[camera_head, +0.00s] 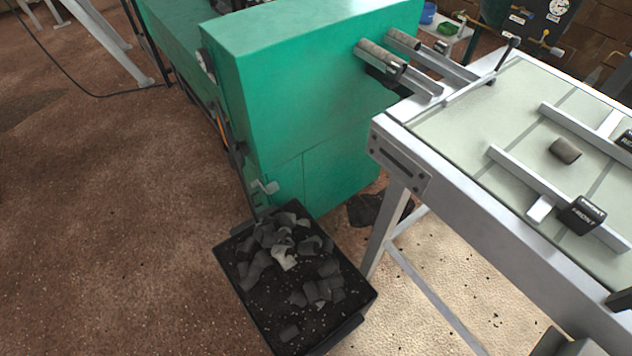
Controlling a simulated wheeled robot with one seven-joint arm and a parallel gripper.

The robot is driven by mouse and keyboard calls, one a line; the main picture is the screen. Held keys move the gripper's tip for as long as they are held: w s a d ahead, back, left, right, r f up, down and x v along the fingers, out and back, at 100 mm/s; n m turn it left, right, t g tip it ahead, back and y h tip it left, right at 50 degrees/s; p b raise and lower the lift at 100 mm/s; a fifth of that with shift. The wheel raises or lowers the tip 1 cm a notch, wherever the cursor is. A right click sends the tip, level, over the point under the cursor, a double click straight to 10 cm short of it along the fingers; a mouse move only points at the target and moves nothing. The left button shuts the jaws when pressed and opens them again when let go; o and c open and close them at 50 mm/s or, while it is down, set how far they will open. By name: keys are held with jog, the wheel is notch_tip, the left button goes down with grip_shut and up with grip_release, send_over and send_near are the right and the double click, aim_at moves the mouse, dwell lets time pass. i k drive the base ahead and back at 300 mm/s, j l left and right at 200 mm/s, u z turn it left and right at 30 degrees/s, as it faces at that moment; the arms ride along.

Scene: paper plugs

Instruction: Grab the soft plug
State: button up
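A short grey-brown cylindrical plug (565,150) lies on its side on the pale top of the metal-framed table (470,125), between two metal rails. Two more cylindrical plugs, a nearer one (378,54) and a farther one (403,40), lie in metal channels coming out of the green machine. I cannot tell by sight which plug is soft. No gripper fingers can be made out in this view.
The nearer rail (535,180) carries a black block (581,214). A black bin (320,330) with grey scraps stands on the floor beside the green machine (300,100). Brown floor (100,230) at left is largely open. Dark and grey parts at the lower right edge are unclear.

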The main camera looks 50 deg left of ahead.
aim_at(287, 332)
jog(key=k+u, duration=0.3)
jog(key=k, duration=0.15)
jog(key=k+j+u, duration=0.25)
jog(key=k, duration=0.15)
jog(key=k+j+u, duration=0.15)
jog(key=k+u, duration=0.15)
jog(key=k, duration=0.15)
jog(key=i+l+z, duration=0.1)
jog(key=i+l, duration=0.2)
jog(key=l, duration=0.25)
jog(key=i+l, duration=0.3)
jog(key=l, duration=0.2)
jog(key=i+l+z, duration=0.15)
jog(key=i+l, duration=0.2)
jog(key=l, duration=0.15)
